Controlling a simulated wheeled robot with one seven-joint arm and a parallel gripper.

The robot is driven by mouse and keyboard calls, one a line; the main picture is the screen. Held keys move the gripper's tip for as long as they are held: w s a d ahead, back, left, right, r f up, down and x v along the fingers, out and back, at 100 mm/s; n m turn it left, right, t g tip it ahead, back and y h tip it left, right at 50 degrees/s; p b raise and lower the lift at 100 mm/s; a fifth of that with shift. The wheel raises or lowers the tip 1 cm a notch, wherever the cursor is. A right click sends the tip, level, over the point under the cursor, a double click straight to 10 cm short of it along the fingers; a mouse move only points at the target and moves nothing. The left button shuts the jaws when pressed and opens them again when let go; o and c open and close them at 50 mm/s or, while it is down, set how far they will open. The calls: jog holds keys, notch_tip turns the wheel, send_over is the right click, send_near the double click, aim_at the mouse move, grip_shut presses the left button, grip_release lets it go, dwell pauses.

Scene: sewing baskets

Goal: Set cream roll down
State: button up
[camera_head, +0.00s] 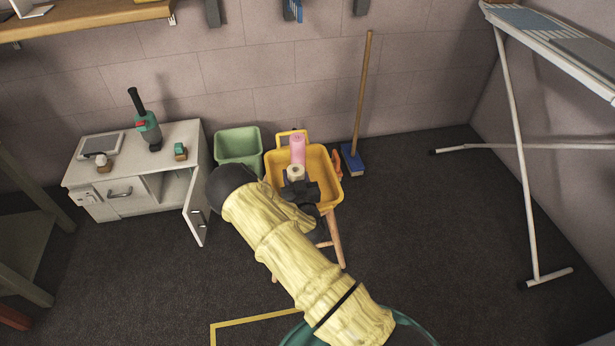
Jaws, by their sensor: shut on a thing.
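The cream roll (294,173) is a small pale cylinder with a dark hole in its top end. It stands roughly upright over the yellow basket (325,165). My gripper (293,184) is dark and shut on the cream roll, reaching in from the near side. Its fingers are partly hidden by my own yellow-sleeved arm. A pink roll (298,148) stands upright in the basket just behind the cream roll. I cannot tell whether the cream roll touches the basket floor. The near left part of the basket is hidden by my arm.
A green bin (238,146) stands left of the basket. A white cabinet (137,150) with an open door (196,208) is farther left. A broom (360,110) leans on the wall behind right. An ironing board (560,45) stands at right. The dark floor between is clear.

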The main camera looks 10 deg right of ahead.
jog(key=d, duration=0.2)
jog(key=d+f+b, duration=0.1)
jog(key=shift+d+f, duration=0.1)
jog(key=shift+d, duration=0.25)
jog(key=o, duration=1)
jog(key=shift+f, duration=0.1)
jog(key=s+p, duration=0.2)
jog(key=s, duration=1)
jog(key=shift+d, duration=0.1)
